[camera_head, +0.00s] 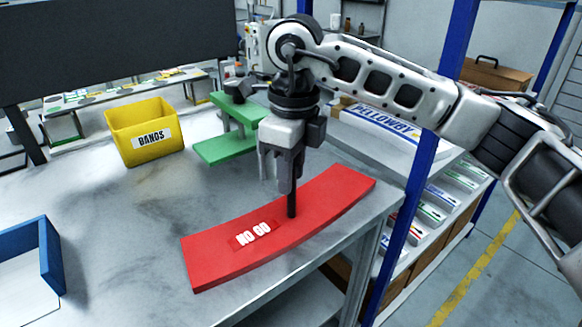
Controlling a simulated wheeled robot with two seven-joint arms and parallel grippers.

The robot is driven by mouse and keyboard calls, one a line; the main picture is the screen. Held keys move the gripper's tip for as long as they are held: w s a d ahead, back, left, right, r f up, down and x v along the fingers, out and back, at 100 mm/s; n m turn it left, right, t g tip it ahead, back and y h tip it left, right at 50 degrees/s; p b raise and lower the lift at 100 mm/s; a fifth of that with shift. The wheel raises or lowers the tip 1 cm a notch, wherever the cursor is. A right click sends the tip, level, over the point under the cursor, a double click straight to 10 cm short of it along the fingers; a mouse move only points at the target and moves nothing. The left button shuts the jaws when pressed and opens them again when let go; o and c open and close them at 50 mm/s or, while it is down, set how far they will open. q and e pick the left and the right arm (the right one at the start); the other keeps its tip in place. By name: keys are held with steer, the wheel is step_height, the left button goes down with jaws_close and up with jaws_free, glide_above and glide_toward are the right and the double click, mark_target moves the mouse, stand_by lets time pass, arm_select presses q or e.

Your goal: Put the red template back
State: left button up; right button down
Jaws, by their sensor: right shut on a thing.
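The red template (325,205) is a long curved plate with a white "NO GO" label near its left end. It is at the front right edge of the grey table, and I cannot tell whether it rests on the top or is slightly above it. A thin black post (291,204) stands up from its middle. My right gripper (287,186) points down over the template, shut on the black post, with its fingers hiding the post's upper part. My left gripper is not in view.
A green stepped stand (225,148) is behind the gripper. A yellow bin (148,150) labelled "BANDS" is at the back left, and a blue-edged tray (50,258) is at the left. A blue upright (408,215) rises at the right. The table's middle left is clear.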

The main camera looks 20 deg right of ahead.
steer(key=shift+r, duration=0.1)
steer(key=shift+f, duration=0.2)
steer(key=c, duration=1.1)
jaws_free()
steer(key=shift+o, duration=0.2)
steer(key=shift+r, duration=0.2)
step_height(320, 180, up, 11)
steer(key=shift+s+d+r, duration=0.1)
steer(key=shift+r, duration=0.05)
steer(key=shift+r+p, duration=0.3)
steer(key=shift+r, duration=0.05)
steer(key=shift+s+f, duration=0.1)
